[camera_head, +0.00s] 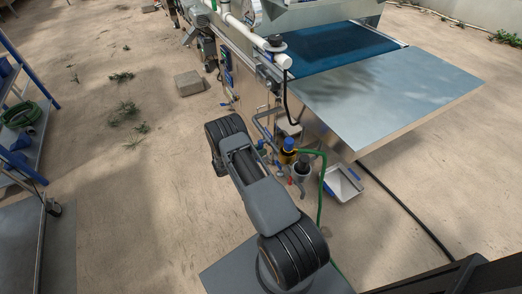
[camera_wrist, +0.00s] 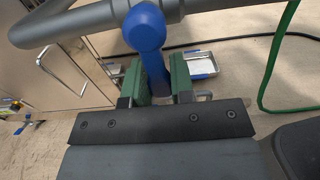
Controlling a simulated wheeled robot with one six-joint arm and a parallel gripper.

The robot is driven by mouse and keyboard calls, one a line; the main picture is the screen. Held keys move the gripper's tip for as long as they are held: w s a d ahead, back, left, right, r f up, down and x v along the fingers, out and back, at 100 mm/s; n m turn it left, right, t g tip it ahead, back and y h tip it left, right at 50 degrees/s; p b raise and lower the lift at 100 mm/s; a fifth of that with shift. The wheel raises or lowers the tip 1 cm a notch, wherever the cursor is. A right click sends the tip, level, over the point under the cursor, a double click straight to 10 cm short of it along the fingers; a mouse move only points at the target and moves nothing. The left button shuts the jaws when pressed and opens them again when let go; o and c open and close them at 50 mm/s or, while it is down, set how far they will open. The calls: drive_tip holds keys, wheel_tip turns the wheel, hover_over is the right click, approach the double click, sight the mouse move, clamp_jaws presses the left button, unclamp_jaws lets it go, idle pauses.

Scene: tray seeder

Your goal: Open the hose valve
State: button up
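In the wrist view a blue valve lever (camera_wrist: 146,28) with a rounded end stands in front of a thick grey pipe (camera_wrist: 85,20). Its narrower part runs down between the two green finger pads of my gripper (camera_wrist: 161,78). The pads sit close on both sides of the lever, with no clear gap seen, so my gripper appears shut on it. A green hose (camera_wrist: 271,70) hangs at the right, apart from my gripper. In the head view this green hose (camera_head: 322,185) runs down beside the pipework. My arm hides much of the gripper and lever there.
The seeder's metal table (camera_head: 385,95) overhangs above. A black cable (camera_head: 405,212) crosses the sand. A shelf rack (camera_head: 42,150) stands far left.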

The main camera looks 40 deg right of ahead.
drive_tip(key=shift+c, duration=1.4)
drive_tip(key=shift+d, duration=0.25)
clamp_jaws()
drive_tip(key=shift+a, duration=0.15)
drive_tip(key=shift+w+f+m+b, duration=0.2)
drive_tip(key=shift+w+m+b, duration=0.1)
drive_tip(key=shift+m+b, duration=0.5)
drive_tip(key=w+r+m+b, duration=0.4)
drive_tip(key=m+b, duration=0.9)
drive_tip(key=m, duration=0.3)
drive_tip(key=shift+r, duration=0.45)
